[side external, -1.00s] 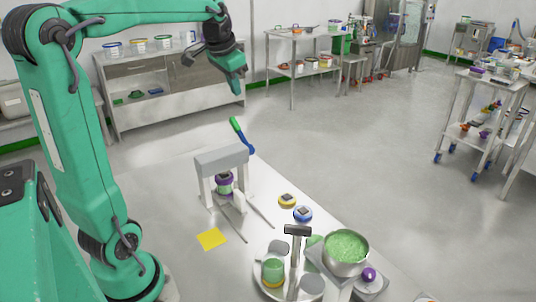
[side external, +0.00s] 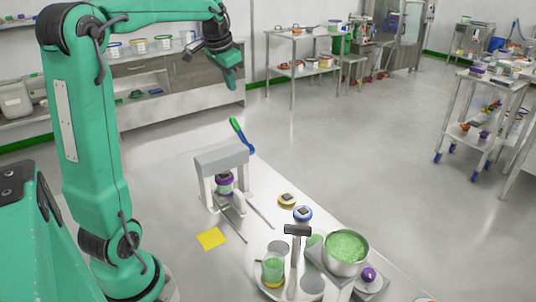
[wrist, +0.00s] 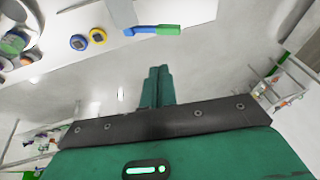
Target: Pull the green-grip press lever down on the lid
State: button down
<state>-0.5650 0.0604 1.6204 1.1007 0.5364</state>
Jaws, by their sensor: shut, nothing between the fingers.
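The press lever (side external: 243,137) has a green upper grip and a blue lower part. It rises tilted from the right end of the grey press frame (side external: 222,160). In the wrist view the lever (wrist: 153,30) lies across the top, beyond my fingertips. A purple-banded jar with a dark-topped lid (side external: 225,183) stands under the press frame. My gripper (side external: 232,82) is shut and empty, above and slightly left of the lever in the side view, clear of it. In the wrist view my gripper (wrist: 158,70) shows its two fingers together.
A yellow lid (side external: 287,201) and a blue lid (side external: 303,213) lie right of the press. A hammer-like tool (side external: 297,232) stands upright near a bowl of green granules (side external: 346,246). A yellow square (side external: 211,238) lies on the bench. The air around the lever is free.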

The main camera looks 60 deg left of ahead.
send_over(237, 123)
jog(key=s+d, duration=0.1)
jog(key=d, duration=0.1)
notch_tip(237, 123, down, 10)
jog(key=shift+s+a+f, duration=0.1)
jog(key=shift+a+f, duration=0.2)
jog(key=shift+f, duration=0.25)
jog(key=shift+s+a+f, duration=0.1)
jog(key=shift+a+f, duration=0.2)
jog(key=shift+f, duration=0.25)
